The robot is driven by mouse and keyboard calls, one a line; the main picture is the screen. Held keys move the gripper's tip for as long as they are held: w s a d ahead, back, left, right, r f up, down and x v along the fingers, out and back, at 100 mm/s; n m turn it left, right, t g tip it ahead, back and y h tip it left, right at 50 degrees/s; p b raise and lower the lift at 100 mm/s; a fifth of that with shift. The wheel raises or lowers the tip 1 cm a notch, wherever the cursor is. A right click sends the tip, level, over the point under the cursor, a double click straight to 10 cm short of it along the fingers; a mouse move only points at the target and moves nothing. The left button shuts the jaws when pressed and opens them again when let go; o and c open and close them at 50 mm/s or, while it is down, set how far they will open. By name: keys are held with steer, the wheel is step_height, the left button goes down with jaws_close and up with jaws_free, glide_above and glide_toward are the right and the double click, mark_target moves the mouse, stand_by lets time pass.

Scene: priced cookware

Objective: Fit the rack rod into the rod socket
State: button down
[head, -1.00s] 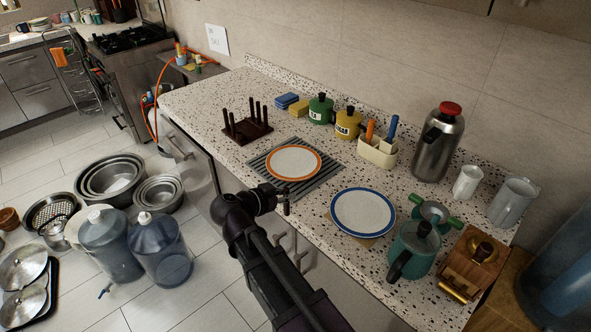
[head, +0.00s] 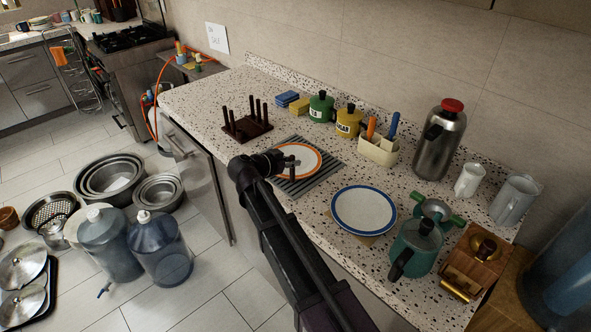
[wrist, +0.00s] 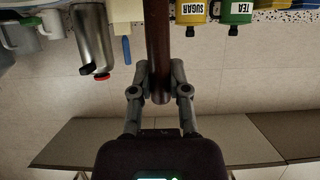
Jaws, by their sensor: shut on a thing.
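My gripper (wrist: 159,84) is shut on the rack rod (wrist: 157,40), a dark brown rod that runs up out of the top of the wrist view. In the head view my gripper (head: 284,160) is over the near-left part of the orange-rimmed plate, and the rod shows only as a small dark piece at its tip. The dark wooden rack (head: 246,130) stands on the counter, beyond and to the left of my gripper, apart from the held rod. Several upright rods stand on it. The rod socket is too small to make out.
The orange-rimmed plate (head: 311,154) lies on a grey ribbed mat (head: 328,168). A blue-rimmed plate (head: 363,210) and teal kettle (head: 414,247) are to the right. Sponges (head: 288,98), canisters (head: 348,121) and a cutlery holder (head: 377,150) stand behind. Counter between mat and rack is clear.

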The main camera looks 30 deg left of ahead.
steer(key=shift+w+a+f+b, duration=0.1)
steer(key=shift+w+f+b, duration=0.1)
steer(key=shift+f+b, duration=0.4)
steer(key=shift+w+a+f+b, duration=0.1)
steer(key=shift+w+f+b, duration=0.1)
steer(key=shift+f+b, duration=0.45)
steer(key=shift+w+a+f+b, duration=0.1)
steer(key=shift+w+f+b, duration=0.1)
steer(key=shift+f+b, duration=0.4)
steer(key=shift+f, duration=0.2)
steer(key=c, duration=0.6)
jaws_free()
steer(key=shift+r, duration=0.25)
